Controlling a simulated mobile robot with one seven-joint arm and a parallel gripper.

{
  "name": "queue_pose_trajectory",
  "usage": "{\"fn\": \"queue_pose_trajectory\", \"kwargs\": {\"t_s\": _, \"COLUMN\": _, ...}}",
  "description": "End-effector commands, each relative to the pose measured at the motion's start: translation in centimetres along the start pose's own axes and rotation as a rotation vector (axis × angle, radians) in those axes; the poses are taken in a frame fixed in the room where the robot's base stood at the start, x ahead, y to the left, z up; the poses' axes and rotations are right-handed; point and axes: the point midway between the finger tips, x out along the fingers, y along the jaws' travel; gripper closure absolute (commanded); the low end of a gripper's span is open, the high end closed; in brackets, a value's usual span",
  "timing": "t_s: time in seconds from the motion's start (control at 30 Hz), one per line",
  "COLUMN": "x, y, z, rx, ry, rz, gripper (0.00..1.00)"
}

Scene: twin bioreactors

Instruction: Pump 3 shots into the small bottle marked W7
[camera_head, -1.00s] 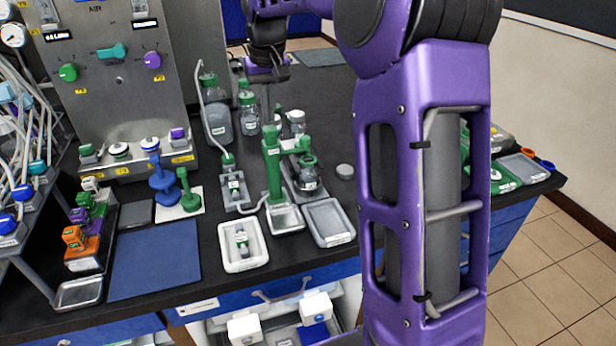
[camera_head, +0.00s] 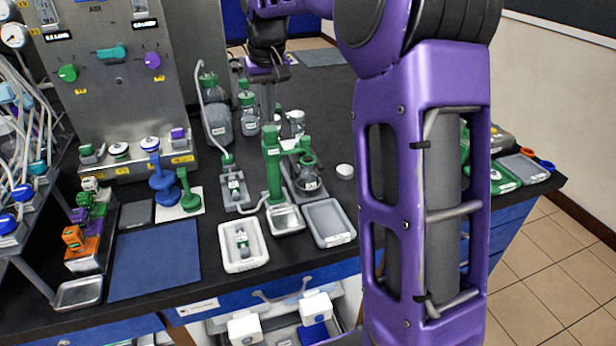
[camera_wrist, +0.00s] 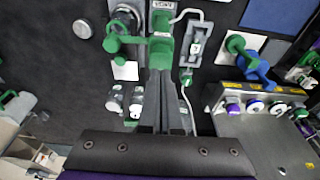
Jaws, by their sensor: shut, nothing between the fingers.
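My gripper (camera_head: 267,108) is shut and empty, hanging over the back of the bench behind the green pump stand (camera_head: 272,165). In the wrist view its closed fingers (camera_wrist: 160,72) point toward the green stand (camera_wrist: 161,47). I cannot tell whether they touch it. The stand has a green side arm reaching over a small bottle (camera_head: 311,183) on a grey base. Another small bottle lies in a white tray (camera_head: 231,264) in front. A third stands in a grey holder (camera_head: 238,206) left of the stand. Their labels are too small to read, so I cannot tell which is W7.
Large green-capped bottles (camera_head: 249,122) stand behind the stand, close to my gripper. A grey tray (camera_head: 329,237) lies in front right. Blue and green valve pieces (camera_head: 163,187) stand to the left. A blue mat (camera_head: 155,262) is bare. A small round disc (camera_head: 345,171) lies right.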

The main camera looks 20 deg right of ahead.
Motion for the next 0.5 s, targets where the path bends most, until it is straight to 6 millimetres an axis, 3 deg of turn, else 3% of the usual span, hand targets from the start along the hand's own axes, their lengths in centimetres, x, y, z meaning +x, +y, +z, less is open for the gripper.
{"fn": "queue_pose_trajectory", "kwargs": {"t_s": 0.5, "x": 0.33, "y": -0.01, "z": 0.07, "rx": 0.0, "ry": 0.0, "rz": 0.0, "gripper": 1.0}}
